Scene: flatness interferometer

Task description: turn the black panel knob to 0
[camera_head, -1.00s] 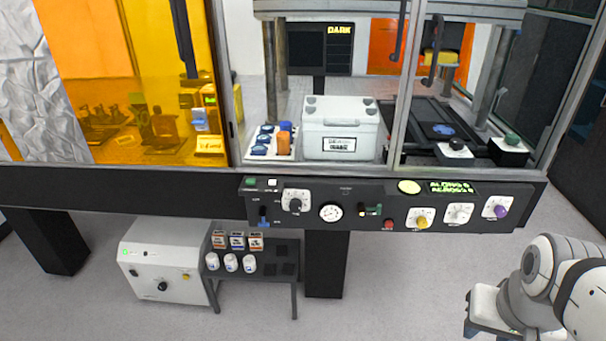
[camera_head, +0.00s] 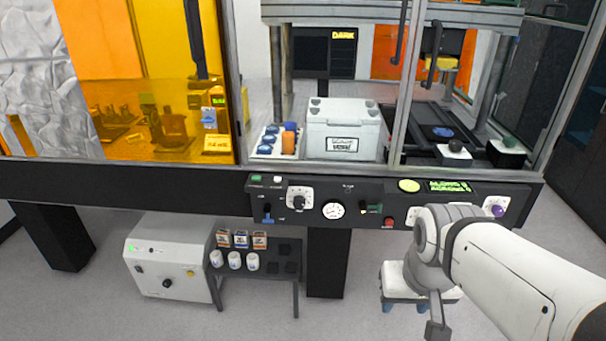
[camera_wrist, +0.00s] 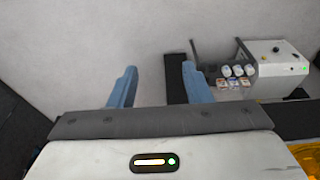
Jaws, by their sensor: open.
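The black knob (camera_head: 299,201) sits on a white dial plate on the front panel (camera_head: 330,187), left of the round gauge. Its dial marks are too small to read. My gripper (camera_head: 405,307) hangs low in front of the bench, below and right of the knob, apart from the panel. Its blue fingers are apart with nothing between them, as the wrist view (camera_wrist: 158,70) also shows. The knob is not in the wrist view, which faces the floor.
A gauge (camera_head: 333,210), red button (camera_head: 389,222) and purple knob (camera_head: 497,211) share the panel. Below stand a grey cabinet (camera_head: 150,257) and a small rack (camera_head: 282,243) with white jars. Floor between rack and gripper is mostly clear.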

